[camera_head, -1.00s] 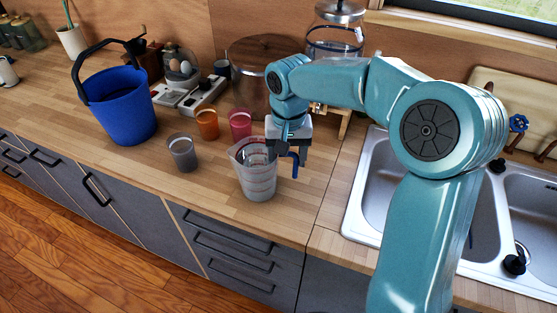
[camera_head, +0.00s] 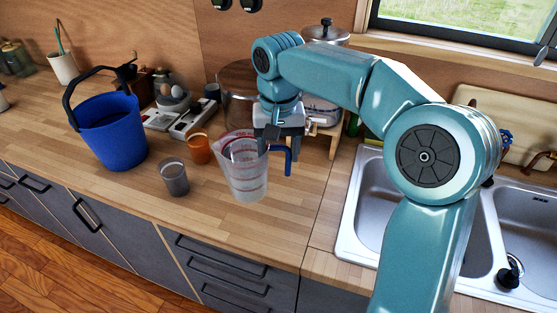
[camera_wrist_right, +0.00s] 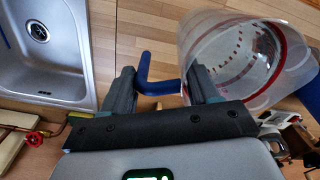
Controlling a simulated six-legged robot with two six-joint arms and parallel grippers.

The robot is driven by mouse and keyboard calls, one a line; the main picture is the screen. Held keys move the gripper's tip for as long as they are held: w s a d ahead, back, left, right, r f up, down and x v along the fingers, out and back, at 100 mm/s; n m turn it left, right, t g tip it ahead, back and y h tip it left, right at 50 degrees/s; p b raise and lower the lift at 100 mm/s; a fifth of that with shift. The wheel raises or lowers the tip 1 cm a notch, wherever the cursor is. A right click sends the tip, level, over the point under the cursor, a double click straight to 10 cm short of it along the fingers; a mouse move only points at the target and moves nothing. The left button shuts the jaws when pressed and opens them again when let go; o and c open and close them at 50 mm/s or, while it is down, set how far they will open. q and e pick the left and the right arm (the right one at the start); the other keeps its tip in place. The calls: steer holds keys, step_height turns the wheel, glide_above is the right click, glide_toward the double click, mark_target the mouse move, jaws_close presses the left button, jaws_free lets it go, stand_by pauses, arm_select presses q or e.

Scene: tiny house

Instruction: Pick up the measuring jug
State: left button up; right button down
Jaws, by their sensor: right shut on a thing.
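The measuring jug (camera_head: 245,177) is clear with red markings and a blue handle (camera_head: 288,160). In the head view it appears held a little above the wooden counter, roughly upright. My right gripper (camera_head: 279,146) comes from above at the jug's right side and is shut on it at the handle. In the right wrist view the blue handle (camera_wrist_right: 145,70) runs between the fingers of my right gripper (camera_wrist_right: 161,82), and the jug's open mouth (camera_wrist_right: 240,60) is at the right. My left gripper is not in view.
A grey cup (camera_head: 173,177) and an orange cup (camera_head: 198,148) stand left of the jug. A blue bucket (camera_head: 112,135) is farther left. A large glass pot and a lidded jar (camera_head: 325,32) stand behind. The sink (camera_head: 365,215) is at the right. Counter in front is clear.

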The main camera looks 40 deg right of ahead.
steer(key=shift+r+p, duration=1.1)
steer(key=shift+r, duration=4.5)
